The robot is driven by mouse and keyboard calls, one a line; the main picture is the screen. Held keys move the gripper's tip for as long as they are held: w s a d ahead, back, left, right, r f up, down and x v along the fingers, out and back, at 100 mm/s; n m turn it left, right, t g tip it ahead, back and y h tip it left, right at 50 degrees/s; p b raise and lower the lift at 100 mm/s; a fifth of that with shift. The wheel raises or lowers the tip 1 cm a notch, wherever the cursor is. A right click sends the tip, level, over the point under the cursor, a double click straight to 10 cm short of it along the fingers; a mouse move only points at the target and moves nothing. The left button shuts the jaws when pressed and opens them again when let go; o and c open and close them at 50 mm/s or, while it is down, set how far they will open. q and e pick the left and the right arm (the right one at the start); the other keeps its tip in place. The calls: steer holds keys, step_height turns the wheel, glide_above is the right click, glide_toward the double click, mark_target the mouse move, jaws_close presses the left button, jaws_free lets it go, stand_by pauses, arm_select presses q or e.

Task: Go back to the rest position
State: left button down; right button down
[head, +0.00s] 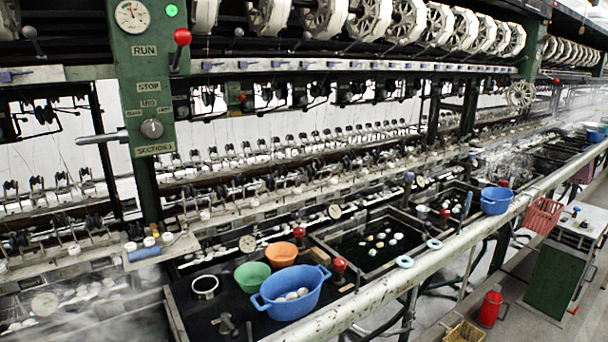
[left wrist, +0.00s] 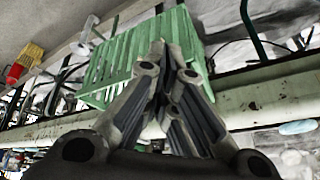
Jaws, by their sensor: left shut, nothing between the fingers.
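My left gripper (left wrist: 160,48) shows in the left wrist view, its fingers together and empty. A green slatted crate (left wrist: 112,68) lies behind the fingers in that view; I cannot tell how far off it is. Neither gripper nor arm shows in the head view. My right gripper is in no view.
In the head view, a pale rail (head: 345,312) runs along the front of the basins. A blue tub (head: 291,292), a green bowl (head: 252,276) and an orange bowl (head: 281,254) sit behind it. A red canister (head: 490,308) and a yellow basket (head: 464,332) stand on the floor.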

arm_select(q)
steer(key=s+f+g, duration=0.2)
steer(key=s+f, duration=0.1)
steer(key=s, duration=0.3)
step_height(320, 180, down, 26)
steer(key=s+m, duration=0.1)
steer(key=s, duration=0.1)
steer(key=s+a+f+g, duration=0.2)
steer(key=s+f, duration=1.2)
steer(key=s, duration=0.1)
steer(key=shift+s+a+f+h, duration=0.25)
steer(key=shift+s+f+h, duration=0.05)
steer(key=shift+s+f, duration=0.1)
